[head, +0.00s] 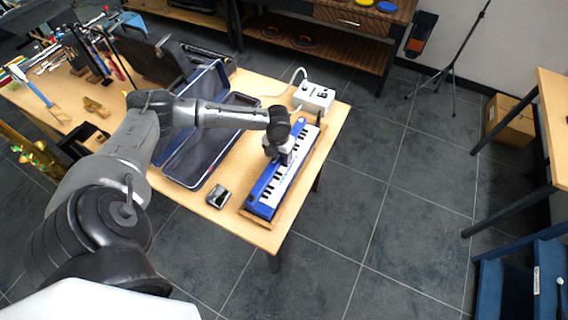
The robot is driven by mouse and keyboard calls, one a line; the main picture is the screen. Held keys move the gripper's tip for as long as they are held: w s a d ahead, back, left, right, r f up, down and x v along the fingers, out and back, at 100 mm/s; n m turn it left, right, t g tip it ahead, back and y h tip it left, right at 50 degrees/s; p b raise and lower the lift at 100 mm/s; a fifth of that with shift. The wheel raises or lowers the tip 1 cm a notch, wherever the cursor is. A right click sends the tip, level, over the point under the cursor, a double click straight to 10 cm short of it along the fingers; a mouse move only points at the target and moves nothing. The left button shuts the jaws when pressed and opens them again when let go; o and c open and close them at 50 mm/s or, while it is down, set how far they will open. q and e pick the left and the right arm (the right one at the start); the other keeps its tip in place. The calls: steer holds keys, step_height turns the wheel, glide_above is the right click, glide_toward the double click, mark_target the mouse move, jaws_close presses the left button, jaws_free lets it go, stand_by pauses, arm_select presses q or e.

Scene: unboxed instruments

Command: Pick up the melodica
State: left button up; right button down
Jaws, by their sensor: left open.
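The melodica (267,195) is blue with a white and black keyboard. It lies lengthwise near the right edge of the wooden table (231,228), on what looks like a light wooden base. My left arm reaches in from the left, and my left gripper (285,157) points down right over the middle of the melodica. Its jaws are open, but the fingers are small and partly hidden by the wrist. I cannot tell whether they touch the melodica. My right gripper is not in view.
An open blue-lined case (183,166) lies left of the melodica, partly behind my arm. A small dark box (218,196) sits near the table's front edge. A white device (314,97) with a cable stands behind the melodica. Tools crowd the table's left end.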

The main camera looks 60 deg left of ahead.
arm_select(q)
steer(key=shift+f, duration=0.1)
steer(key=shift+c, duration=0.4)
jaws_close()
stand_by(0.4)
